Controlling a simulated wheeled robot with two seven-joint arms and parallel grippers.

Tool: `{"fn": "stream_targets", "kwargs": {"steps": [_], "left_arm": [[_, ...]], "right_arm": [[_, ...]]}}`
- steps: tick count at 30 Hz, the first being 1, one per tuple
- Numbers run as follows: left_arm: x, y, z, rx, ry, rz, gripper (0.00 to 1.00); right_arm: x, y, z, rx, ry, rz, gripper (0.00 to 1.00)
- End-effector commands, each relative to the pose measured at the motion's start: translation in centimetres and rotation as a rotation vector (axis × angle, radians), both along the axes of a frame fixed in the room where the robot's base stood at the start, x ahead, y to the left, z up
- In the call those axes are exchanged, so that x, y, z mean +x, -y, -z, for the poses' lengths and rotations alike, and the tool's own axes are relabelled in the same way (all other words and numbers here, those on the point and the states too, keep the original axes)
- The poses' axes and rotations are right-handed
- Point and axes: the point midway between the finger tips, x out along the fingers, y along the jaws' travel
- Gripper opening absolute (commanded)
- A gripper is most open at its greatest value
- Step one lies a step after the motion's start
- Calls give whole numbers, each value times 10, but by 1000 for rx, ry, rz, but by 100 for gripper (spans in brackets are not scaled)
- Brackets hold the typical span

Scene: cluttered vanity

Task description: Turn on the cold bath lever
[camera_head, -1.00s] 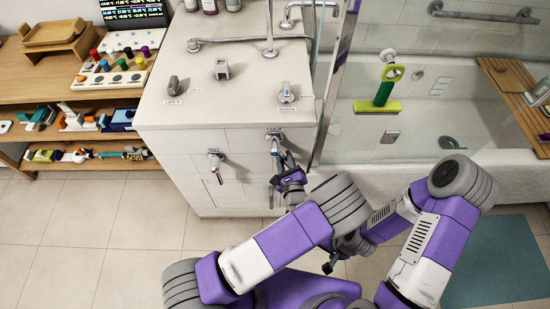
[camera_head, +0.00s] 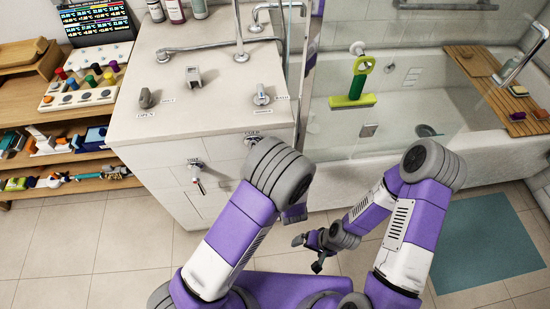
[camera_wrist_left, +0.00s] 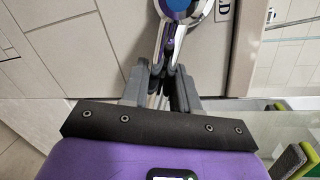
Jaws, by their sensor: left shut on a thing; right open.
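The chrome cold bath lever (camera_wrist_left: 176,28) has a blue cap and shows at the top of the left wrist view. My left gripper (camera_wrist_left: 165,78) is shut on its handle end. In the head view only the lever's top (camera_head: 252,140) shows, on the cabinet front under a COLD label; my left arm hides the rest and the left gripper. The lever's present angle is hard to tell. A similar lever under a HOT label (camera_head: 197,175) hangs to its left. My right gripper (camera_head: 312,249) is open and empty, low over the floor right of the cabinet.
The cabinet top (camera_head: 215,110) carries a tap, small levers and bottles. A glass panel stands between it and the bathtub (camera_head: 340,170). A green squeegee (camera_head: 355,85) hangs beyond. Shelves with clutter are at left. A teal mat (camera_head: 485,240) lies at right.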

Motion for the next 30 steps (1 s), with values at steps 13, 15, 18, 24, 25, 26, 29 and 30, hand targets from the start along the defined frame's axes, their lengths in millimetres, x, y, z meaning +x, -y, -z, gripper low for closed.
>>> {"fn": "stream_targets", "kwargs": {"steps": [13, 15, 18, 24, 25, 26, 29, 30], "left_arm": [[0, 2, -2, -25, 6, 4, 0], [0, 2, -2, -25, 6, 4, 0], [0, 2, -2, -24, 6, 4, 39], [0, 1, -2, -24, 5, 1, 48], [0, 1, -2, -24, 5, 1, 48], [0, 1, -2, -23, 5, 2, 48], [-2, 2, -2, -23, 4, 1, 48], [-4, 2, -3, -24, 4, 2, 48]], "right_arm": [[0, 0, 1, 0, 0, 0, 98], [0, 0, 1, 0, 0, 0, 98], [0, 0, 1, 0, 0, 0, 98], [0, 0, 1, 0, 0, 0, 98], [0, 0, 1, 0, 0, 0, 98], [0, 0, 1, 0, 0, 0, 98], [0, 0, 1, 0, 0, 0, 98], [0, 0, 0, 0, 0, 0, 98]]}}
